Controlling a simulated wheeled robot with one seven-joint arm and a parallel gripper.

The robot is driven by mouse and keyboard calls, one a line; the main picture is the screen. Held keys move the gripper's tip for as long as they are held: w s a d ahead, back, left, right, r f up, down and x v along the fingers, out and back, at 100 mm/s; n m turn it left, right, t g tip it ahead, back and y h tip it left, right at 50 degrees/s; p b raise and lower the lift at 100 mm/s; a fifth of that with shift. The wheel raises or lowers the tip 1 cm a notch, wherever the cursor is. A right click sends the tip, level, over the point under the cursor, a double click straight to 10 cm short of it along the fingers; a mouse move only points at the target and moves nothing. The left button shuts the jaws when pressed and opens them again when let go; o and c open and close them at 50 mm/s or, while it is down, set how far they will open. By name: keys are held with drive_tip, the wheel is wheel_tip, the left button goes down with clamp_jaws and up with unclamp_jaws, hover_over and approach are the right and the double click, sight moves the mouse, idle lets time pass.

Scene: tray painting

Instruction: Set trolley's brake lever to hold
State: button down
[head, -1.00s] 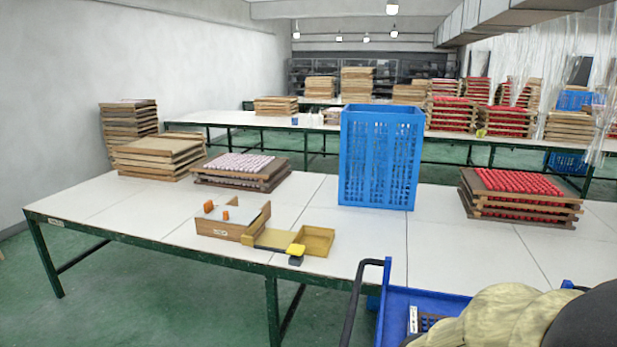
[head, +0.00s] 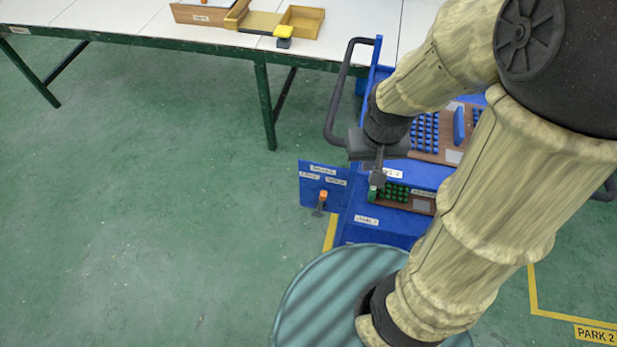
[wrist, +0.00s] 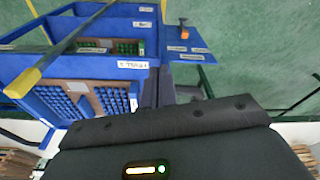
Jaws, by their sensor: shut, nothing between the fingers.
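The blue trolley (head: 350,225) stands beside the table, with trays of blue and green pieces on its shelves. Its brake panel (head: 308,192) is a blue plate with small white labels, too small to read surely. The brake lever (head: 322,197) has an orange knob on a short dark stem. The lever also shows in the wrist view (wrist: 183,22), near the top. I cannot tell which label it points to. My gripper (head: 377,184) is shut and empty, pointing down in front of the trolley's shelves. It is right of the lever and apart from it.
The white table (head: 130,15) with a green frame (head: 180,42) is behind, holding a wooden box and a yellow tray (head: 300,22). The trolley's dark handle (head: 335,100) rises behind the panel. Green floor left of the panel is clear. Yellow floor lines mark a parking bay.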

drive_tip(key=w+a+f+n+g+h+b, duration=0.1)
drive_tip(key=w+a+f+h+b, duration=0.2)
drive_tip(key=f, duration=0.5)
drive_tip(key=a+f+n+g+h+b, duration=0.1)
drive_tip(key=a+f+h+b, duration=0.3)
drive_tip(key=f, duration=0.4)
drive_tip(key=w+a+f+n+g+h+b, duration=0.1)
drive_tip(key=w+a+f+h+b, duration=0.15)
drive_tip(key=f+b, duration=0.35)
drive_tip(key=a+f+n+t+h+b, duration=0.1)
drive_tip(key=a+f+t+h+b, duration=0.1)
drive_tip(key=a, duration=0.5)
drive_tip(key=a+f+t+h+b, duration=0.3)
drive_tip(key=a+f+t+b, duration=0.1)
drive_tip(key=a+f+t, duration=0.3)
drive_tip(key=shift+w+a+n+t+h, duration=0.15)
drive_tip(key=shift+a+n+t+h, duration=0.2)
drive_tip(key=shift+a, duration=0.25)
drive_tip(key=shift+f, duration=0.1)
